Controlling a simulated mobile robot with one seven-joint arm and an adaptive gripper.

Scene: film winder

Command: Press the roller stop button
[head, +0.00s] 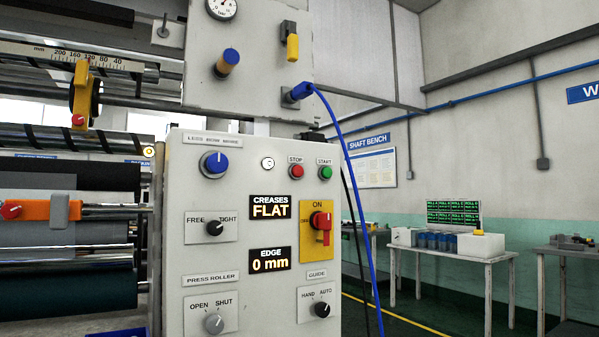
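The red round button (296,171) under the STOP label sits on the upper right part of the white control panel (262,225) in the head view. The green button (325,173) under the START label is just to its right. Nothing covers the red button. Whether it is pushed in or out cannot be told from this view. My gripper is not in view.
The panel also carries a blue knob (215,162), a FREE/TIGHT knob (214,228), a red switch (321,223) on a yellow plate, and lower selector knobs. A blue cable (345,165) hangs along its right edge. Rollers (70,271) stand left.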

